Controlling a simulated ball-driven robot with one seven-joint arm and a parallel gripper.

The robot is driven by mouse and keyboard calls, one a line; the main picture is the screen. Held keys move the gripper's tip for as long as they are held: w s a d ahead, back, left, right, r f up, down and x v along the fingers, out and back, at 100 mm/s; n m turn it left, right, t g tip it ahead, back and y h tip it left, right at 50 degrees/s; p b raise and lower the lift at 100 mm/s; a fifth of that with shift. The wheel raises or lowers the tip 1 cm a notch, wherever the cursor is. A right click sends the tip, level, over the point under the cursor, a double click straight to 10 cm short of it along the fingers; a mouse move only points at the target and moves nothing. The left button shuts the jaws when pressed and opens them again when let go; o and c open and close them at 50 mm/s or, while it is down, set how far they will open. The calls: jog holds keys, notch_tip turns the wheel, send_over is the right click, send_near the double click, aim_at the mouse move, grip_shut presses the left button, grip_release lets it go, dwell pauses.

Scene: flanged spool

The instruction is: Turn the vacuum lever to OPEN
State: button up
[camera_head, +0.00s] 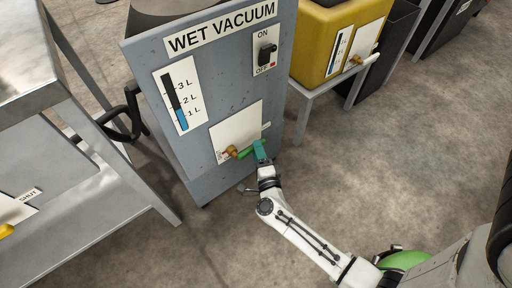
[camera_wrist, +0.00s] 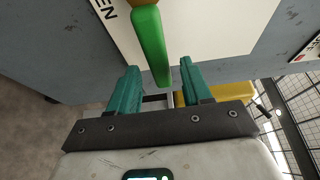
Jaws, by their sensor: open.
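The vacuum lever is a green handle (camera_head: 246,154) on a brass valve (camera_head: 232,151), in front of a white plate (camera_head: 238,128) low on the grey wet vacuum cabinet (camera_head: 219,85). In the head view it points right from the valve, toward my gripper (camera_head: 260,148). In the wrist view the green lever (camera_wrist: 149,45) reaches down between the teal fingers of my gripper (camera_wrist: 158,67). The fingers are apart, with a gap visible on each side of the lever. A label ending in "EN" (camera_wrist: 104,12) shows left of the lever there; its first letters are cut off.
A yellow tank (camera_head: 335,40) with its own valve stands on a stand at the right. A metal bench (camera_head: 75,165) is at the left, with a plate marked SHUT (camera_head: 28,195). An ON/OFF switch (camera_head: 266,53) is higher on the cabinet. Open floor (camera_head: 400,140) lies right.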

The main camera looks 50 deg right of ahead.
jog(key=shift+x, duration=1.5)
grip_shut()
